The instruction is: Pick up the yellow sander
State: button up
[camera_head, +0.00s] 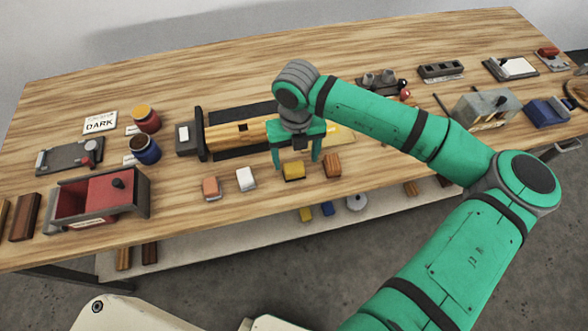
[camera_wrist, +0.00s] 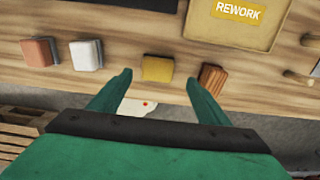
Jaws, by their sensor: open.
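The yellow sander (camera_head: 293,171), a small block, sits near the front edge of the wooden bench (camera_head: 330,75). It also shows in the wrist view (camera_wrist: 157,69), between and just beyond my fingertips. My gripper (camera_head: 296,163) is open and points down above the sander, with one finger to each side of it. In the wrist view my open fingers (camera_wrist: 158,80) hold nothing. I cannot tell the exact height of the fingertips over the bench.
A brown block (camera_head: 333,165) stands close right of the sander, near my right finger. A white block (camera_head: 245,179) and a salmon block (camera_head: 211,188) stand to the left.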

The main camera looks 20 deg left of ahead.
aim_at(294, 167)
jog(key=shift+a+f, duration=0.15)
jog(key=shift+f, duration=1.3)
jog(key=shift+a+f, duration=0.1)
jog(key=shift+f, duration=1.35)
jog(key=shift+c, duration=0.3)
jog(key=c, duration=1.2)
